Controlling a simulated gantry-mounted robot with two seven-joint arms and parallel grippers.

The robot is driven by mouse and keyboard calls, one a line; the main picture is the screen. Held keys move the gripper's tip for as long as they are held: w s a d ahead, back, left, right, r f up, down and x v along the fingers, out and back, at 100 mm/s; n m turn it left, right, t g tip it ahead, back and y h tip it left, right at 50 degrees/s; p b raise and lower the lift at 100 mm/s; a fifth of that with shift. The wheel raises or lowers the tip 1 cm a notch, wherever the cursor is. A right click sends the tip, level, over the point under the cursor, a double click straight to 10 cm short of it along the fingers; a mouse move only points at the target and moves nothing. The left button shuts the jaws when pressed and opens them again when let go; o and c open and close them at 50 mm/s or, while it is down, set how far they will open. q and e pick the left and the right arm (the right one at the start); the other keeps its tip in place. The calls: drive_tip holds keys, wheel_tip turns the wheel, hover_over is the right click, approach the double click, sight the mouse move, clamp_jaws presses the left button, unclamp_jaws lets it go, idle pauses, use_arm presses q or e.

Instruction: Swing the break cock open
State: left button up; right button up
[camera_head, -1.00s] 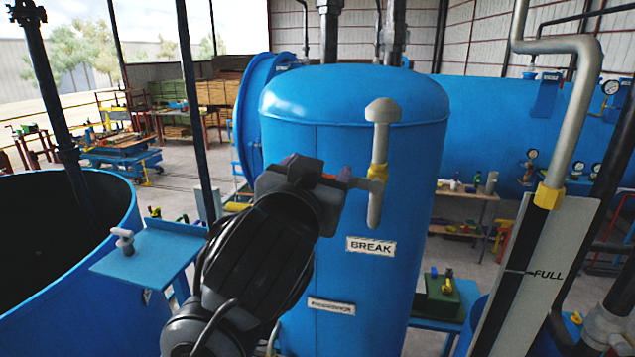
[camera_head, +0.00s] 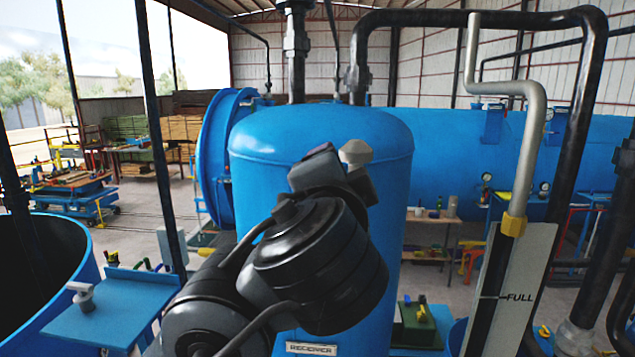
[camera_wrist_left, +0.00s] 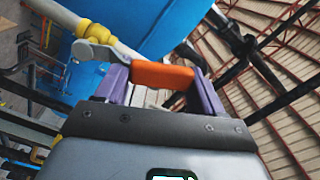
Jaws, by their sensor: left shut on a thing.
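The break cock shows in the left wrist view: a yellow valve body (camera_wrist_left: 96,34) on a pale grey pipe (camera_wrist_left: 62,14), with a metal lever ending in an orange grip (camera_wrist_left: 162,75). My left gripper (camera_wrist_left: 158,88) is shut on the orange grip, its purple fingers on either side of it. The lever lies at an angle to the pipe; how far it is turned is hard to tell. In the head view my left arm covers the cock and the gripper's fingertips. Only the pipe's grey cap (camera_head: 355,153) shows above it. My right gripper is not in view.
The blue receiver tank (camera_head: 330,125) stands right behind my arm. A blue shelf (camera_head: 110,308) and an open blue vat (camera_head: 70,240) are at left. A grey pipe and FULL gauge board (camera_head: 520,285) stand at right. A large blue autoclave (camera_head: 450,150) fills the back.

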use_arm(q)
drive_tip(key=shift+s+d+r+m, duration=0.1)
drive_tip(key=shift+d+r+m, duration=0.05)
drive_tip(key=shift+d+m, duration=1)
drive_tip(key=shift+d+r+m, duration=0.15)
drive_tip(key=shift+d+m, duration=0.65)
drive_tip(key=shift+m, duration=0.65)
drive_tip(key=o, duration=1.2)
drive_tip(key=shift+d, duration=0.1)
drive_tip(key=shift+c, duration=0.2)
drive_tip(key=s+b, duration=0.3)
drive_tip(key=s, duration=0.7)
drive_tip(key=shift+s+a+b, duration=0.25)
drive_tip(key=shift+s+b, duration=0.15)
